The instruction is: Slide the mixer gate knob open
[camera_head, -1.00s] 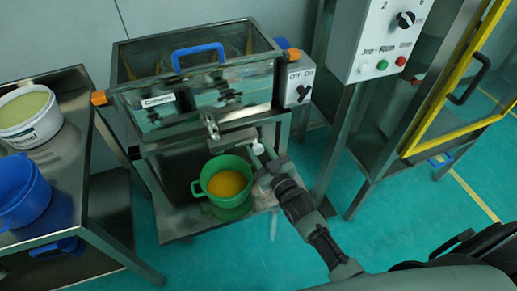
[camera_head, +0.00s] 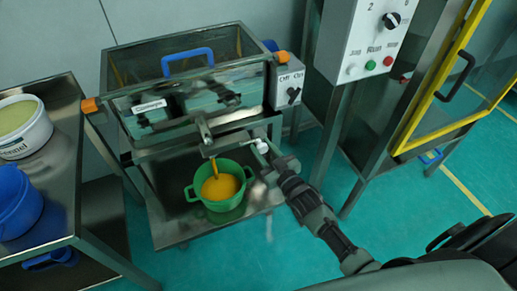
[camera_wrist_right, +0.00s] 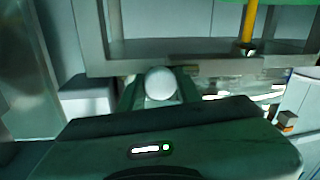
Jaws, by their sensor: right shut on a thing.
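The mixer (camera_head: 190,100) is a steel-framed box with a clear front and a blue handle. The white round gate knob (camera_head: 262,147) is at the right end of its outlet slide. My right gripper (camera_head: 264,150) is shut on the knob, which shows between its fingers in the right wrist view (camera_wrist_right: 160,83). An orange stream (camera_head: 214,168) runs from the outlet into a green bucket (camera_head: 222,205) on the lower shelf. Orange material (camera_head: 220,187) lies in the bucket. My left gripper is not in view.
A switch box (camera_head: 287,88) is on the mixer's right side. A control panel (camera_head: 372,40) and a yellow-framed door (camera_head: 440,80) stand at the right. A steel table (camera_head: 62,180) with a white tub (camera_head: 22,128) and a blue bucket (camera_head: 18,205) stands at the left.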

